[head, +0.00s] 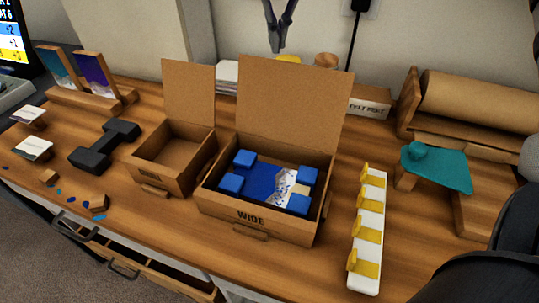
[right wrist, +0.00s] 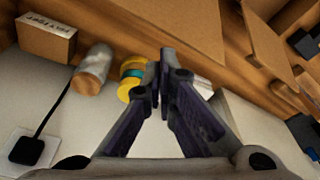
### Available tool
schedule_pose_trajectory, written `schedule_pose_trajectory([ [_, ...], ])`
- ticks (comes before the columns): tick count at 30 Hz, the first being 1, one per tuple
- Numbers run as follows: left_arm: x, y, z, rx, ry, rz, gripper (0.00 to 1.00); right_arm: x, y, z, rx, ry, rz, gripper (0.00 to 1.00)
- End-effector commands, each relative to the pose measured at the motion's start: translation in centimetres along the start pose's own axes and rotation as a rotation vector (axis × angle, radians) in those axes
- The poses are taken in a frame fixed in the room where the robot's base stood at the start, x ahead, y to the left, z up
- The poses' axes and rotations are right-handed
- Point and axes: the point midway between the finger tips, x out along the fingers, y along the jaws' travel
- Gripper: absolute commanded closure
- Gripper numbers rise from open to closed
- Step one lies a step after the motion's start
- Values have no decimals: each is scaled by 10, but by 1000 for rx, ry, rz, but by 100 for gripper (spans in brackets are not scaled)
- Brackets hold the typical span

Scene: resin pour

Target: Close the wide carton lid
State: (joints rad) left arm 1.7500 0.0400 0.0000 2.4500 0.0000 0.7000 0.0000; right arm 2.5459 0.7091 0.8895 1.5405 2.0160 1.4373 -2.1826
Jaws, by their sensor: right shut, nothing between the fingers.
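The wide carton (head: 257,222), labelled WIDE, stands open on the wooden table. Its lid (head: 290,100) stands up from the back edge, leaning slightly back. My right gripper (head: 277,50) is high behind the lid near the wall, pointing down, shut and empty. In the right wrist view its fingertips (right wrist: 160,75) are together, and the lid (right wrist: 185,28) shows beyond them, apart from them. My left gripper is not in view.
A smaller open carton (head: 160,180) stands left of the wide one. A white rack with yellow clips (head: 368,230) lies to the right.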

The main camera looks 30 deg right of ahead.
Motion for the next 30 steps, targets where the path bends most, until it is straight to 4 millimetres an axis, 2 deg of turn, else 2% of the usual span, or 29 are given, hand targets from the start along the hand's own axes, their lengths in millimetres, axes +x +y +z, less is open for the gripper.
schedule_pose_trajectory([
  [7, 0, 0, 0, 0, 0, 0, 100, 4, 0, 1, 0, -1, 1, 100],
  [22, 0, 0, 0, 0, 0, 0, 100, 55, 0, 11, 0, -3, 1, 100],
  [30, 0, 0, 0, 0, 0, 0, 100, 65, 0, 14, 0, -3, 1, 100],
])
